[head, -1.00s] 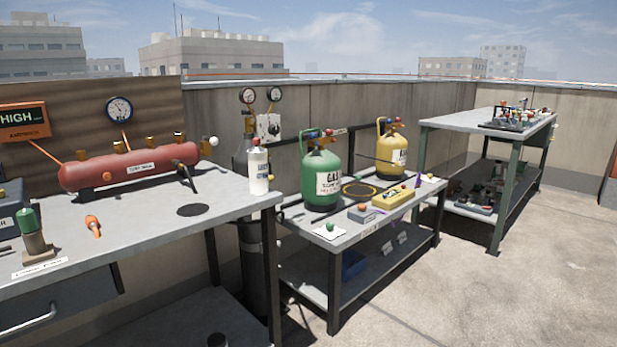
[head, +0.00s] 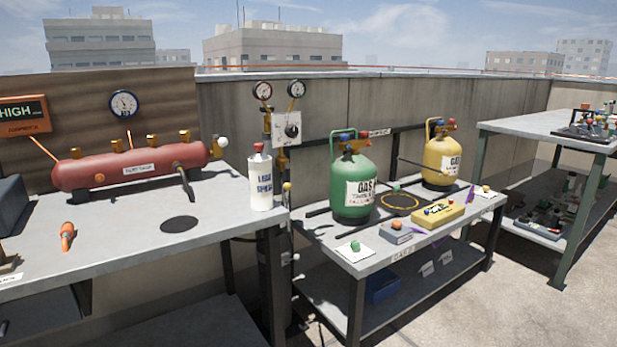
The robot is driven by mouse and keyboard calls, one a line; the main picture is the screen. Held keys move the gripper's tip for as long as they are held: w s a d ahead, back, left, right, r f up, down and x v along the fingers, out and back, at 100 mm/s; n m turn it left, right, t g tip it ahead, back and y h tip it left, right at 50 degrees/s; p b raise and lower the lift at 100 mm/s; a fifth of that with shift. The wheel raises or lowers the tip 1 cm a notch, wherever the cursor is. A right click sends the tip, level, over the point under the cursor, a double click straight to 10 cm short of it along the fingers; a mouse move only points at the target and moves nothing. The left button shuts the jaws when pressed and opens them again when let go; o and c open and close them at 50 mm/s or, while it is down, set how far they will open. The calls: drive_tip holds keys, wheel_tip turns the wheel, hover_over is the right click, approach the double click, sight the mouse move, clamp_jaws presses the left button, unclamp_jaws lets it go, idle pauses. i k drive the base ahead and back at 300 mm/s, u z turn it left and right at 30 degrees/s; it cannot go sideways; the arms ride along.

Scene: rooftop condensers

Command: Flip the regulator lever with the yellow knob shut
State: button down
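A regulator with two round gauges (head: 279,89) stands behind the gap between the left bench and the gas table. Below the gauges is a pale plate with a dark dial (head: 287,130), with brass fittings beside and under it. A small yellow knob (head: 287,186) tops a thin upright rod just right of the white bottle, in front of the regulator post. The rod runs down past the bench corner; I cannot tell how it joins the regulator or its exact lever position. The bottle and bench hide part of the post. My gripper is not in view.
The white bottle (head: 260,180) stands at the left bench's right corner, close to the knob. A red manifold (head: 130,167) sits on that bench. Green (head: 352,182) and yellow (head: 441,157) gas cylinders stand on the gas table. Open floor (head: 520,300) lies at lower right.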

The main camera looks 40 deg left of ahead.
sight(287, 186)
drive_tip(key=z, duration=0.05)
drive_tip(key=i, duration=0.85)
drive_tip(key=u, duration=3.1)
